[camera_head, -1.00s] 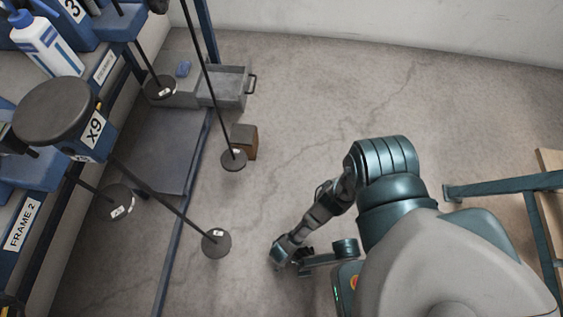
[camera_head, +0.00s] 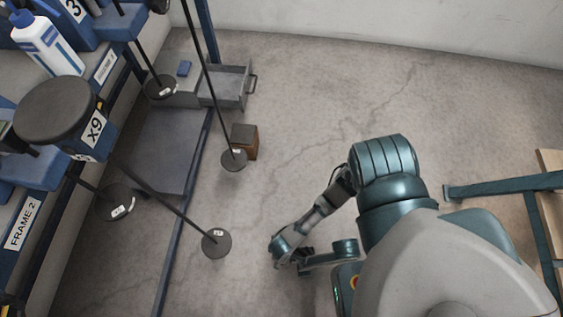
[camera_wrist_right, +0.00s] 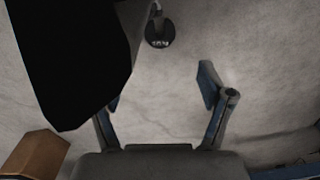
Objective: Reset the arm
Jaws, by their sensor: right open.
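My right arm comes in from the right in the head view and bends near the floor's middle; its gripper cannot be made out clearly there. In the right wrist view my right gripper (camera_wrist_right: 160,92) is open, its two fingers apart with only floor between them. A black round lever end with a label (camera_wrist_right: 160,32) shows beyond the fingers. A large black shape (camera_wrist_right: 70,50) covers the upper left and partly hides the left finger. My left gripper is in neither view.
Black levers with round ends (camera_head: 216,243) (camera_head: 233,160) reach over the floor. A grey drawer (camera_head: 228,88) and brown box (camera_head: 245,140) lie beyond. The middle floor is clear.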

